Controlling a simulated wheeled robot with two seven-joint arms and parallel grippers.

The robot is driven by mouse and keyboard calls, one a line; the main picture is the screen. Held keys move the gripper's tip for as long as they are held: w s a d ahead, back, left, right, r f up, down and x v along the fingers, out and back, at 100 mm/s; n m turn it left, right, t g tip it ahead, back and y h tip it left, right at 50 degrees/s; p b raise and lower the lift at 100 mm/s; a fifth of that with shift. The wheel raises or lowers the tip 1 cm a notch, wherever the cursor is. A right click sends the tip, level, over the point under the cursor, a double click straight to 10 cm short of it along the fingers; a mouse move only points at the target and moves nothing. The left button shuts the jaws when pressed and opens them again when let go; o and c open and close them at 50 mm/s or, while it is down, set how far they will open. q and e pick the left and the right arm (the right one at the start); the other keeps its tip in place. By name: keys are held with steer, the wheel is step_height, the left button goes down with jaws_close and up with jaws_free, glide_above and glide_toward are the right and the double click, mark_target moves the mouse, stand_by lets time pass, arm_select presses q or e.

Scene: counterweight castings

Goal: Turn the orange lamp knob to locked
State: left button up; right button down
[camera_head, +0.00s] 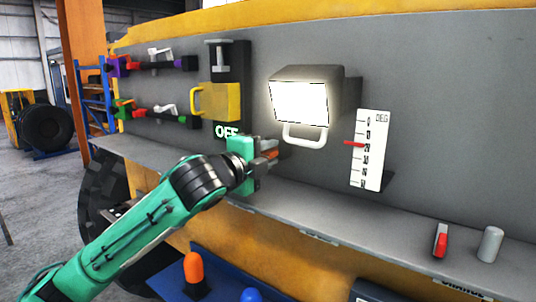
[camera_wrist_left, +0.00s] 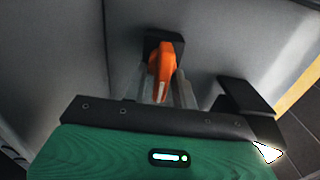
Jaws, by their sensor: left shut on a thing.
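The orange lamp knob (camera_wrist_left: 163,66) sits on a dark square mount on the grey panel. My left gripper (camera_wrist_left: 164,84) is shut on it, with one finger on each side. In the head view only a small orange part of the knob (camera_head: 271,155) shows between the fingers of my left gripper (camera_head: 270,149). The knob stands below and left of the lamp (camera_head: 301,100), which glows white. The lit word OFF (camera_head: 227,131) is above my gripper. I cannot read the knob's own marks. My right gripper is not in view.
A white DEG scale (camera_head: 373,165) with a red pointer is right of the lamp. A yellow handle (camera_head: 217,101) and rows of coloured clips are left.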

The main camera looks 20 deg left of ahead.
arm_select(q)
steer(key=shift+f, duration=0.15)
steer(key=o, duration=0.6)
steer(key=shift+s+d, duration=0.1)
steer(key=shift+o, duration=0.2)
steer(key=shift+s, duration=0.2)
steer(key=b+v, duration=0.6)
steer(key=v, duration=0.7)
steer(key=shift+s, duration=0.2)
